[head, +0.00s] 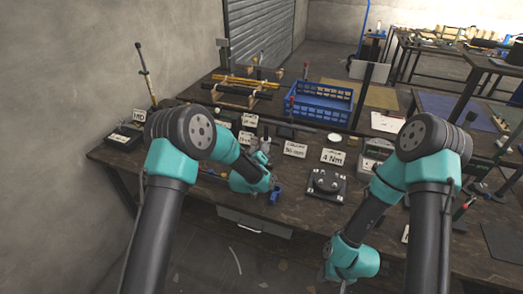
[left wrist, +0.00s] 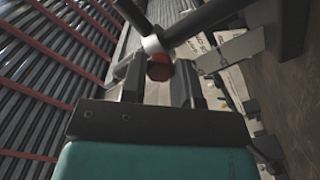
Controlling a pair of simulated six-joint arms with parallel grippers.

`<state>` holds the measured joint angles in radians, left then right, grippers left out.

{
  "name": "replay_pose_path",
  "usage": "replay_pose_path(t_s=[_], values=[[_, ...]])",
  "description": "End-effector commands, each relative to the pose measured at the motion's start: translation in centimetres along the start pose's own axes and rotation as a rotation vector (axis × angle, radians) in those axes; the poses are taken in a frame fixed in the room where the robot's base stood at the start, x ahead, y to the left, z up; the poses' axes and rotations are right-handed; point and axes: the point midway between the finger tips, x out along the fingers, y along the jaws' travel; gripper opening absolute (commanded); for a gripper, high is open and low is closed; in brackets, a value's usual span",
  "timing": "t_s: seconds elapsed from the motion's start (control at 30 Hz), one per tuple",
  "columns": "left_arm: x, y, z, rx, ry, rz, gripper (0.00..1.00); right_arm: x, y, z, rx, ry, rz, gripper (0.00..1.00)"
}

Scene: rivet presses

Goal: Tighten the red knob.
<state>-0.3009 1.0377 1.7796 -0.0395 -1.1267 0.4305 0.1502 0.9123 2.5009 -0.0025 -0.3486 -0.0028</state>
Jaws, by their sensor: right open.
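The red knob (left wrist: 159,71) shows in the left wrist view, with a white collar and dark bars just beyond it. My left gripper (left wrist: 158,82) has its two dark fingers on either side of the knob, which nearly fills the gap between the tips. I cannot tell whether the fingers press on it. In the head view my left wrist is low over the bench beside a small grey device (head: 263,146), and the knob is hidden there. My right gripper (head: 338,280) is low in front of the bench, away from the knob, its fingers barely visible.
The dark wooden bench (head: 225,205) carries a black fixture (head: 326,184), a "4 Nm" sign (head: 332,157), a blue crate (head: 321,103) and several other signs. A small blue part (head: 276,194) sits near the front edge by my left wrist. A wall closes off the left.

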Motion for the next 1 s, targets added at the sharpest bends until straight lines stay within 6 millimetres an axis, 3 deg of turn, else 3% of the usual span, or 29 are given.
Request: replay_pose_path(t_s=[0.27,0.67,1.0], values=[[0.0,0.0,0.0,-0.001,0.000,0.000,0.54,0.0,0.0,0.0,0.000,0.000,0.000,0.43],[-0.6,0.0,0.0,-0.001,0.000,0.000,0.54,0.0,0.0,0.0,0.000,0.000,0.000,0.43],[-5.1,0.0,0.0,-0.001,-0.001,-0.001,0.54,0.0,0.0,0.0,0.000,0.000,0.000,0.43]])
